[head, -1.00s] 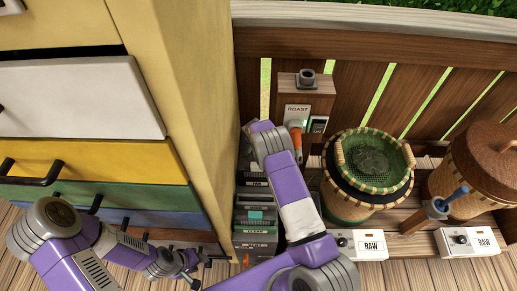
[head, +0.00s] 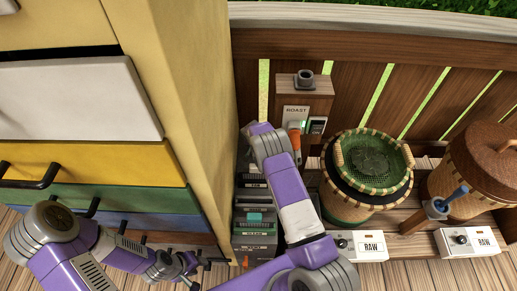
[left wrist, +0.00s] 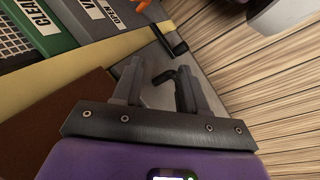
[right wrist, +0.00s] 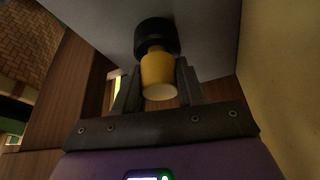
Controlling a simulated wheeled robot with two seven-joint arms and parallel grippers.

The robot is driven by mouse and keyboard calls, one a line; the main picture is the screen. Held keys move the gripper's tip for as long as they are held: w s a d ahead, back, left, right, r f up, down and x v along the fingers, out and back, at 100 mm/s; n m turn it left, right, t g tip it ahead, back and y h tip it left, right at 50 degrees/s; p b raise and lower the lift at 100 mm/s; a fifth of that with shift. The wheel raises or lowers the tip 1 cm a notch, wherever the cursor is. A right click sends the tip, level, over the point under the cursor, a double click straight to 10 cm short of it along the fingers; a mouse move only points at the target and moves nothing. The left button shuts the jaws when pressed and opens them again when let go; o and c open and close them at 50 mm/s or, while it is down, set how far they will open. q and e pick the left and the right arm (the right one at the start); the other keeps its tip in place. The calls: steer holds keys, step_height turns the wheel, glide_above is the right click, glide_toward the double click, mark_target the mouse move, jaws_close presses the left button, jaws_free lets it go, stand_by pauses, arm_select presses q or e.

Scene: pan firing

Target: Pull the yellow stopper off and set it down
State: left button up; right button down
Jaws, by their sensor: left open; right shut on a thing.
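The yellow stopper (right wrist: 158,76) shows in the right wrist view, just below a black round collar (right wrist: 155,37) on the underside of a grey surface. My right gripper (right wrist: 157,85) is shut on the stopper, one finger on each side. I cannot tell whether the stopper still touches the collar. In the head view the right gripper and stopper are hidden behind my purple right arm. My left gripper (head: 190,275) is open and empty, low beside the drawers; it also shows in the left wrist view (left wrist: 160,82).
Drawers with black handles (head: 30,178) and a yellow cabinet side (head: 175,100) stand left. A ROAST post (head: 303,110), a basket with green mesh (head: 370,165) and RAW boxes (head: 360,245) stand right. Labelled grey boxes (head: 255,225) stack beside my right arm.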

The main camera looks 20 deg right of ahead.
steer(key=c, duration=1.3)
jaws_free()
jaws_close()
steer(key=shift+r, duration=0.1)
steer(key=shift+r+p, duration=1.1)
steer(key=shift+r, duration=1.1)
steer(key=shift+r, duration=0.1)
steer(key=shift+r+p, duration=0.85)
steer(key=shift+r, duration=1.05)
